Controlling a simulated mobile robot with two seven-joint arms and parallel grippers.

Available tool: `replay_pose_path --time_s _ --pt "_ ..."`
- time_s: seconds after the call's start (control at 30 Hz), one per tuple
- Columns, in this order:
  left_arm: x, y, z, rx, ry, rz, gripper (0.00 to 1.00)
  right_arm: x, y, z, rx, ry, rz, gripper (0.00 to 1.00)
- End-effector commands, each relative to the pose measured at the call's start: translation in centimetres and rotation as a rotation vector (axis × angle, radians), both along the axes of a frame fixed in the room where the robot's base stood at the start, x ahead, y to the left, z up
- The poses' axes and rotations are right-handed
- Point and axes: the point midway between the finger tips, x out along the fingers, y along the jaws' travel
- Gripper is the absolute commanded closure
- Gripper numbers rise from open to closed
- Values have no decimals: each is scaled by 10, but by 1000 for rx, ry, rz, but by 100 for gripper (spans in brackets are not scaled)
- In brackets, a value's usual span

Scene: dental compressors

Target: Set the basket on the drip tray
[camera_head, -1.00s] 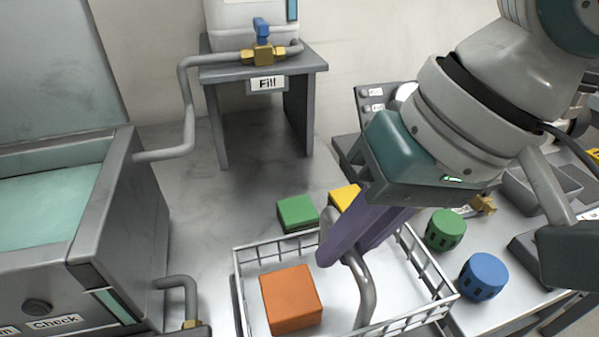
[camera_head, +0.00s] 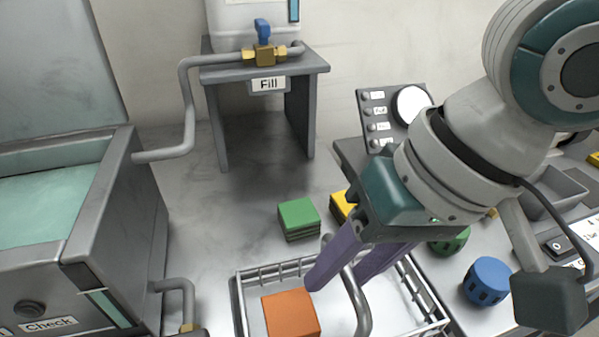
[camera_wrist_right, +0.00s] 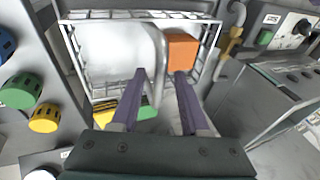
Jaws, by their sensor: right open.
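The basket (camera_head: 432,306) is a pale wire-sided box at the bottom of the head view, with an orange block (camera_head: 291,314) inside. Its grey tube handle (camera_head: 357,298) arches over the middle. My right gripper (camera_head: 338,280) is open above the basket, its purple fingers pointing down. In the wrist view the handle (camera_wrist_right: 162,62) shows between the two fingertips (camera_wrist_right: 160,72), with gaps on both sides. I cannot tell how deep the handle sits between the fingers. I cannot make out the drip tray for certain. My left gripper is out of view.
A tank (camera_head: 120,215) with greenish liquid stands left of the basket, with a drain pipe (camera_head: 180,287). A green block (camera_head: 299,218) and a yellow block (camera_head: 341,206) lie behind the basket. A blue round piece (camera_head: 487,281) is on the right. The fill stand (camera_head: 217,120) is behind.

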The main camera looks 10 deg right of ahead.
Motion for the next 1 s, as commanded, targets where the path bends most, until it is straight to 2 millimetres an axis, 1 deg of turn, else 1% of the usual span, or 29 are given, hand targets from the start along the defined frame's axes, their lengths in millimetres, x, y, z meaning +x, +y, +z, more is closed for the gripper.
replay_pose_path --time_s 0.07,0.17,0.27,0.4,0.5,0.6,0.7,0.77,0.87,1.0 --pt "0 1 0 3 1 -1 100 0 -1 2 0 -1 0 55" --pt "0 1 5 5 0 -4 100 -1 -4 13 -1 -1 -1 55" --pt "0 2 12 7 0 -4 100 -4 -10 31 -2 -3 0 55" --pt "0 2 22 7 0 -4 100 -10 -21 63 -1 -4 0 55" --pt "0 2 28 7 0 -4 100 -13 -28 82 -1 -4 -1 55" --pt "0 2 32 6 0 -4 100 -17 -34 98 -1 -2 -2 55" --pt "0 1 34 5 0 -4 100 -19 -37 107 0 -1 -1 55" --pt "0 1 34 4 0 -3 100 -20 -37 110 1 -3 2 55" --pt "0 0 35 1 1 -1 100 -24 -30 107 11 -26 42 55" --pt "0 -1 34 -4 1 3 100 -32 -5 89 40 -128 145 55"
